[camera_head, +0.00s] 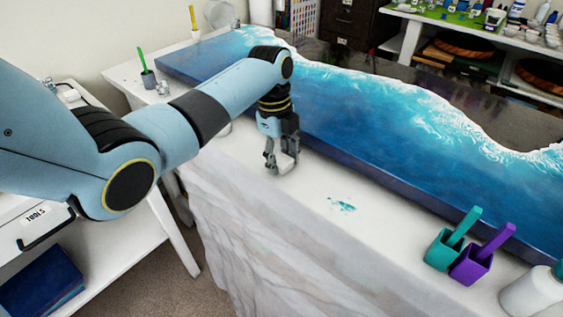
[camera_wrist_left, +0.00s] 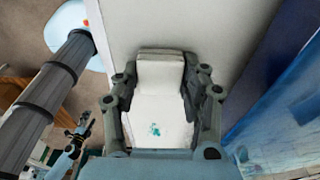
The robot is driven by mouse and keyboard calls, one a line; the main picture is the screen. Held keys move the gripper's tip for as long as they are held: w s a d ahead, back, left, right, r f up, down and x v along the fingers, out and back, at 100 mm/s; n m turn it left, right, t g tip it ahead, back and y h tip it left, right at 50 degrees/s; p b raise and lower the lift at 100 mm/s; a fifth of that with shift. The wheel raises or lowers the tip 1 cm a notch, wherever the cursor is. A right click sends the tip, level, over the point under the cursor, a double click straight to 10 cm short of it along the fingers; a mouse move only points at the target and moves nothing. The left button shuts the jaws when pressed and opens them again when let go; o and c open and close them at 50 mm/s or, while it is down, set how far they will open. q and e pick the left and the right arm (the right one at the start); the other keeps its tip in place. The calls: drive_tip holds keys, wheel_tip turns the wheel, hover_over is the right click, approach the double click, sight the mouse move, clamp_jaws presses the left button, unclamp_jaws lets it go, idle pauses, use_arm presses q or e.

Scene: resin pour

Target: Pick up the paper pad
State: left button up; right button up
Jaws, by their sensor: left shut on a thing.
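The paper pad (camera_head: 284,162) is a small white block between the fingers of my left gripper (camera_head: 281,165), at the white table's front part. In the left wrist view the pad (camera_wrist_left: 160,70) shows as a pale block between the two dark fingers of the left gripper (camera_wrist_left: 162,98), which is shut on it. The fingers hide part of the pad, and I cannot tell whether it touches the table. My right gripper (camera_wrist_left: 80,131) seems to show small at the lower left of the left wrist view; its opening is unclear.
A blue resin slab (camera_head: 400,150) lies behind the gripper along the white table (camera_head: 300,225). A teal stain (camera_head: 342,205) marks the table. Teal (camera_head: 445,249) and purple (camera_head: 471,265) cups with sticks and a white bottle (camera_head: 531,293) stand at right.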

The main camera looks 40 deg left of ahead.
sight(284, 160)
use_arm(q)
drive_tip(key=shift+r, duration=0.1)
wheel_tip(284, 160, up, 4)
drive_tip(key=shift+r, duration=0.1)
drive_tip(key=d+r+b, duration=0.2)
drive_tip(key=d+r, duration=0.4)
drive_tip(key=d, duration=0.5)
drive_tip(key=shift+d+r, duration=0.35)
drive_tip(key=shift+w, duration=0.1)
